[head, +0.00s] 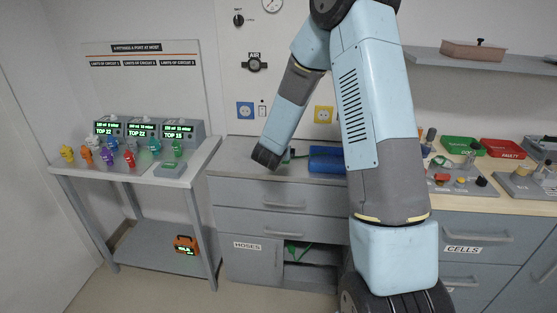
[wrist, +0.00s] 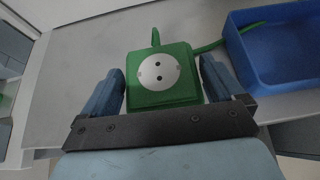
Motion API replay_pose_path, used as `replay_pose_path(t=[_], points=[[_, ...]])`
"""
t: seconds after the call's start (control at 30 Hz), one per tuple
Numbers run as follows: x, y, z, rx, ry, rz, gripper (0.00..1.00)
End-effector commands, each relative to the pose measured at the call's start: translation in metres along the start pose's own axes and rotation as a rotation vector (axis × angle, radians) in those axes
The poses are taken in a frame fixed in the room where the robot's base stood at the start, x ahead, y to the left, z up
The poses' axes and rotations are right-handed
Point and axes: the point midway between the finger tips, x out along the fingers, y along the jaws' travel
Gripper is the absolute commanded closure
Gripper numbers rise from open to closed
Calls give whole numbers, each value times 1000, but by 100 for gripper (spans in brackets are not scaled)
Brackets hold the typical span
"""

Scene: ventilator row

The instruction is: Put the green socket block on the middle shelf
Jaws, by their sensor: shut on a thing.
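The green socket block (wrist: 174,98) has a round white two-hole socket on its face. In the wrist view it sits between the two blue fingers of my gripper (wrist: 161,88), which is shut on it. A green cord runs from the block toward the blue tray. In the head view my gripper (head: 284,158) is low over the grey drawer cabinet's top, and only a sliver of green shows beside it. An open compartment with a shelf (head: 312,268) is low in this cabinet; I cannot tell if that is the middle shelf.
The blue tray (wrist: 298,79) lies right of the block, with green cord over its rim. A side table (head: 143,168) with coloured plugs and displays stands left. A wall shelf (head: 480,59) holds a brown box. My arm hides part of the cabinet.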

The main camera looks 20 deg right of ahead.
Motion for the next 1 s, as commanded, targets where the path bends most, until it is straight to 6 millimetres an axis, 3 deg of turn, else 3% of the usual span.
replay_pose_path(t=[0.3,0.67,0.7,1.0], points=[[18,1,-26,-1,0,0,63],[19,1,-29,0,-1,0,63],[19,1,-30,0,0,0,3],[18,1,-28,0,-1,0,0]])
